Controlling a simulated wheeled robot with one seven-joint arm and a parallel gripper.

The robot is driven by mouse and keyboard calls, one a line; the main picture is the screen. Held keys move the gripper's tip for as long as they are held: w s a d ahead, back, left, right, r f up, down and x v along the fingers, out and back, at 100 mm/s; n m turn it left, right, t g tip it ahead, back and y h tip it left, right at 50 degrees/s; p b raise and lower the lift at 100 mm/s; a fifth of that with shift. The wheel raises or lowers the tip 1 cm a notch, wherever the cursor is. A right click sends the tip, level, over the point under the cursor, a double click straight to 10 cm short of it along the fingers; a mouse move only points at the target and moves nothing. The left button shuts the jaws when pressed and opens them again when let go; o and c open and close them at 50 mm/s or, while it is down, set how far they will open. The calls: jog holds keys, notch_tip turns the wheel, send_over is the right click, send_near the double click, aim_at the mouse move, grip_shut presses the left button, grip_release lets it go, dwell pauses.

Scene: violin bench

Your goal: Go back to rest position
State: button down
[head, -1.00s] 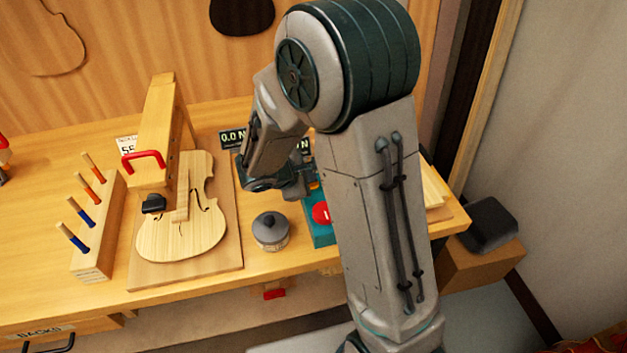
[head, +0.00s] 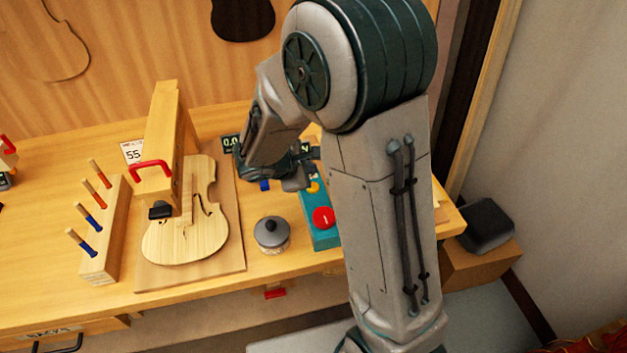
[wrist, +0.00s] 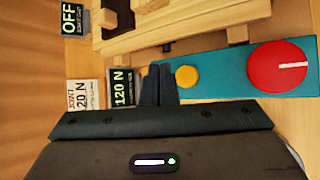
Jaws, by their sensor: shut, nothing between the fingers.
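My gripper (head: 300,182) is over the right part of the bench, close to a teal control box (head: 322,238) with a red knob (head: 323,217). In the wrist view my gripper's fingers (wrist: 160,84) are together with nothing between them. They point towards the teal box (wrist: 215,75), with its yellow button (wrist: 187,77) and red knob (wrist: 278,65) to their right. Whether the fingertips touch anything cannot be told. My arm hides part of the bench's right side.
A violin body (head: 187,235) lies on a board under a wooden arm with a red handle (head: 150,168). A lidded jar (head: 271,234) stands between it and the teal box. A tool rack (head: 103,248) is at left. A wooden frame (wrist: 180,22) lies beyond my fingers.

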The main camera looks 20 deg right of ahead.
jog(key=shift+r+p, duration=0.4)
jog(key=shift+r, duration=0.5)
jog(key=shift+s+d+r+m, duration=0.2)
jog(key=shift+r+m, duration=0.05)
jog(key=shift+m, duration=0.05)
jog(key=s+r+m+g+y, duration=0.1)
jog(key=s+r+m+y, duration=0.2)
jog(key=s, duration=0.7)
jog(key=s+r+m+g+y, duration=0.1)
jog(key=s+r+m+y, duration=0.3)
jog(key=s+r+m, duration=0.4)
jog(key=shift+s+d+r+m, duration=0.15)
jog(key=shift+s+d+m, duration=0.2)
jog(key=shift+s+m, duration=1.4)
jog(key=shift+w+m, duration=0.55)
jog(key=shift+w, duration=0.1)
